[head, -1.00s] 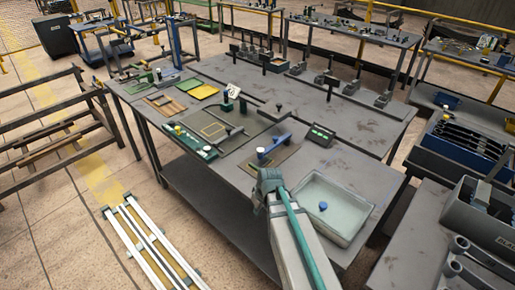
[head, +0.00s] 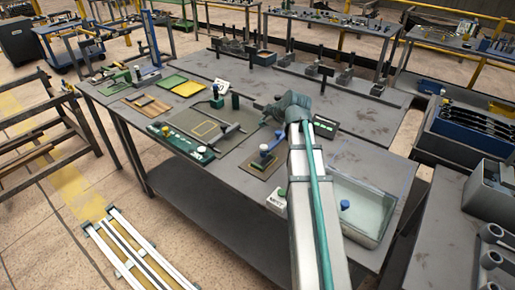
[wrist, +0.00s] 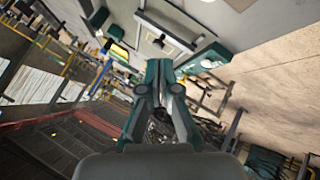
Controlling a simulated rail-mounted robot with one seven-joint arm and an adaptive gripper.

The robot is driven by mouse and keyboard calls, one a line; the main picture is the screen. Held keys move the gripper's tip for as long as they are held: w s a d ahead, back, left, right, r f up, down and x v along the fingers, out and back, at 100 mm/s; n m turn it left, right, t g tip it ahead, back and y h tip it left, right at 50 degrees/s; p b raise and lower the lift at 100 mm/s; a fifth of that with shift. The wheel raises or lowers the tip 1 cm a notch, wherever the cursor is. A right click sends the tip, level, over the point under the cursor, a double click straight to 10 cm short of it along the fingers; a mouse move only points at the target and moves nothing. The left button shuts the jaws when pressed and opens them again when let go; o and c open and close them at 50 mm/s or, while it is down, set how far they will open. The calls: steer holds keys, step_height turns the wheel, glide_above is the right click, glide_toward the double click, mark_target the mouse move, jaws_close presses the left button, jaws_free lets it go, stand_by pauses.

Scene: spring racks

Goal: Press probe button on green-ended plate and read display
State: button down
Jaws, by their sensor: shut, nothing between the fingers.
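A grey plate (head: 222,117) with a yellow rectangle drawn on it lies on the table in the head view. My gripper is over the table behind the plates, partly hidden by my arm. In the wrist view its fingers (wrist: 158,66) are shut and empty.
A clear tray (head: 378,207) with a blue knob is at the near right. Yellow and green sheets (head: 187,89) lie at the left. Black-topped upright fixtures (head: 325,68) line the back.

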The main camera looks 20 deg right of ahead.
mark_target(264, 147)
steer(key=shift+d+r, duration=0.15)
steer(key=shift+r, duration=0.05)
steer(key=shift+f, duration=0.15)
step_height(264, 147, down, 8)
steer(key=b, duration=0.3)
steer(key=shift+b, duration=0.4)
steer(key=shift+f, duration=0.3)
steer(key=shift+f+b, duration=0.1)
steer(key=shift+b, duration=0.25)
stand_by(0.8)
steer(key=shift+f+b, duration=0.35)
steer(key=shift+b, duration=0.1)
steer(key=shift+f+b, duration=0.55)
steer(key=shift+f, duration=0.05)
stand_by(0.8)
steer(key=shift+r, duration=0.2)
steer(key=shift+r+p, duration=0.45)
steer(key=shift+r, duration=0.4)
